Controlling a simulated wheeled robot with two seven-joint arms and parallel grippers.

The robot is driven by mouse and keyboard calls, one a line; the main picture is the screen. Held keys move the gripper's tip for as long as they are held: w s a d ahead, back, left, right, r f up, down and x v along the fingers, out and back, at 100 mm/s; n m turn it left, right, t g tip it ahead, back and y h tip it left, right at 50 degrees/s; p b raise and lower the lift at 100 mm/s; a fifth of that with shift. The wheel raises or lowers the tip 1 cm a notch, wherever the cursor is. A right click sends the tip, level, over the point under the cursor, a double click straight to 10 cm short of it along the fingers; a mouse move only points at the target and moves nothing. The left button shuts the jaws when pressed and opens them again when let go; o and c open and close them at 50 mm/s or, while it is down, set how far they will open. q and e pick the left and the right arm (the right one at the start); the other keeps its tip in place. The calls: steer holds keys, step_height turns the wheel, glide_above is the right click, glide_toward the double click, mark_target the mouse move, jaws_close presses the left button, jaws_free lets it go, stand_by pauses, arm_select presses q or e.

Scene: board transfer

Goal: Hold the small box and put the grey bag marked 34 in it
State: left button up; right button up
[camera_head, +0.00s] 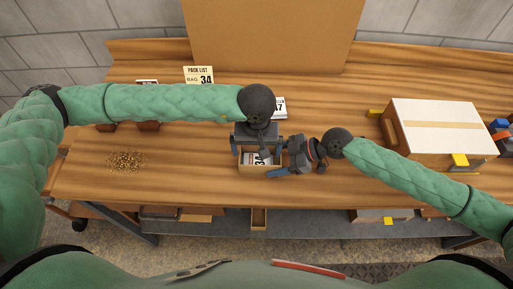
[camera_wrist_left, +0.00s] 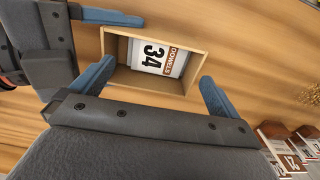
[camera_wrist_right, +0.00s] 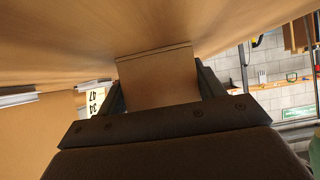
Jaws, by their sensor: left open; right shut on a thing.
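The small box (camera_head: 262,173) is an open wooden box on the bench in front of me. It also shows in the left wrist view (camera_wrist_left: 188,66). The bag marked 34 (camera_wrist_left: 156,57) lies inside it, its label reading DOWELS 34; in the head view its label (camera_head: 259,159) shows in part. My left gripper (camera_wrist_left: 155,90) is open above the box, its fingers apart with nothing between them. My right gripper (camera_head: 281,161) is shut on the box's wall (camera_wrist_right: 158,80) from the right side.
A pack list card (camera_head: 199,75) reading BAG 34 stands at the back. A large white-topped carton (camera_head: 437,125) stands to the right. Several numbered bags (camera_wrist_left: 290,160) and a pile of small brown pieces (camera_head: 126,161) lie to the left. The front bench edge is close to the box.

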mark_target(256, 161)
arm_select(q)
step_height(256, 161, up, 12)
stand_by(0.5)
steer(key=shift+f, duration=0.1)
arm_select(e)
steer(key=o, duration=1)
steer(key=shift+o, duration=0.2)
steer(key=shift+d, duration=0.1)
steer(key=shift+b+v, duration=0.95)
steer(key=shift+v, duration=2.5)
arm_select(q)
steer(key=shift+f, duration=1.05)
arm_select(e)
steer(key=shift+d+r, duration=0.3)
steer(key=shift+d, duration=0.1)
arm_select(q)
steer(key=shift+r, duration=0.1)
